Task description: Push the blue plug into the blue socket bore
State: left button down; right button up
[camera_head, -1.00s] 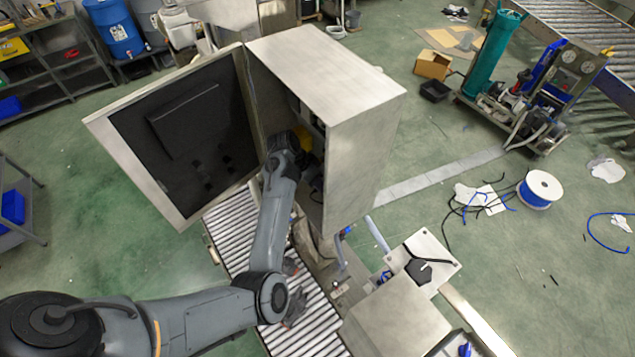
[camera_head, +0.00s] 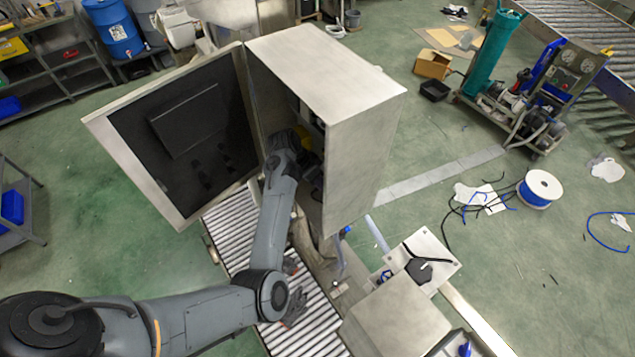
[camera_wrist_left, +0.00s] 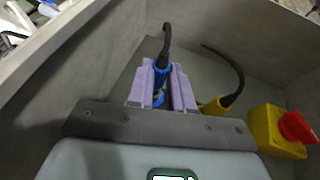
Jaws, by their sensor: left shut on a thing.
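In the left wrist view the purple fingers of my left gripper (camera_wrist_left: 164,82) are shut on the blue plug (camera_wrist_left: 161,70), whose black cable rises from its back. The fingers hide part of the plug. The blue socket bore cannot be made out behind the gripper. In the head view my left arm reaches into the open metal cabinet (camera_head: 360,155), and its gripper is hidden inside. My right gripper does not show.
A yellow plug (camera_wrist_left: 217,105) with a black cable is just right of the fingers. Farther right is a yellow box (camera_wrist_left: 277,132) with a red button (camera_wrist_left: 297,127). Grey cabinet walls close in around the gripper. The cabinet door (camera_head: 180,140) stands open at left.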

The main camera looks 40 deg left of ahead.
pick_arm(q)
jog(key=shift+w+d, duration=0.15)
jog(key=shift+w, duration=0.5)
jog(key=shift+w+d, duration=0.1)
jog(key=shift+w, duration=0.05)
dwell(0.4)
jog(key=shift+w+b, duration=0.15)
jog(key=shift+b, duration=0.15)
dwell(0.6)
jog(key=shift+w, duration=0.2)
dwell(0.4)
jog(key=c, duration=0.7)
grip_release()
jog(key=shift+c, duration=0.2)
